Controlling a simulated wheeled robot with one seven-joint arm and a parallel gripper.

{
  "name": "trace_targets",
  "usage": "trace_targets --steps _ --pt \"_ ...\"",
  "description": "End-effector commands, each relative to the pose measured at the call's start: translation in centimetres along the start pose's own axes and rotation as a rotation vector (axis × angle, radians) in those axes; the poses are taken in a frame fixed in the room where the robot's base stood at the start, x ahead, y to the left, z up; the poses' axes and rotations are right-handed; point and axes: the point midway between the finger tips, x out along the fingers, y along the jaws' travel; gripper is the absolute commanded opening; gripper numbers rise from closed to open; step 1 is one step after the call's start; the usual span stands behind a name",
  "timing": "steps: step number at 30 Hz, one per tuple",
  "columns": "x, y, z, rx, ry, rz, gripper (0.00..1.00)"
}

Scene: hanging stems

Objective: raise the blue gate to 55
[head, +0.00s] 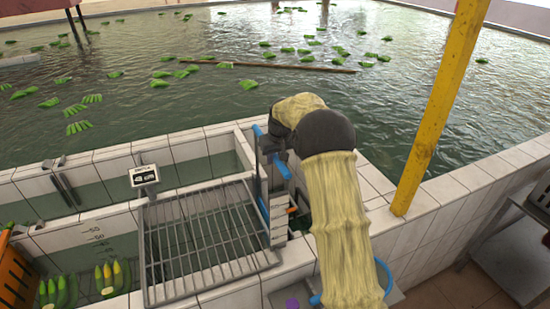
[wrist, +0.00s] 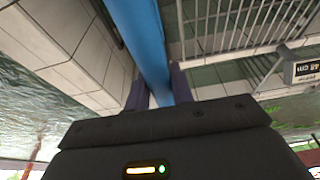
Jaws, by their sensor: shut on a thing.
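The blue gate shows in the head view as a blue upright frame (head: 259,160) at the basin wall, just right of the metal grating, partly hidden by my arm. In the wrist view a blue bar of the gate (wrist: 143,35) runs down between the two dark fingers of my gripper (wrist: 158,88), which is shut on it. A white scale plate (head: 278,222) with marks stands below, with an orange pointer (head: 292,210) beside it. A small display (head: 144,176) is too small to read in the head view; in the wrist view the display (wrist: 303,68) appears to read 48 cm, upside down.
A metal grating (head: 205,235) covers the channel left of the gate. A yellow post (head: 440,105) stands to the right. Green bananas (head: 78,127) float in the large pool behind. An orange crate (head: 15,275) is at the lower left, a metal table (head: 515,245) at the right.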

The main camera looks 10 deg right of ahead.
Motion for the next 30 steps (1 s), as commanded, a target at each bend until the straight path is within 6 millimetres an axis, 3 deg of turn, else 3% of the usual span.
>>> trace_targets --steps 30 --pt "-2.1 0.1 -0.9 0.000 0.012 0.002 0.00"
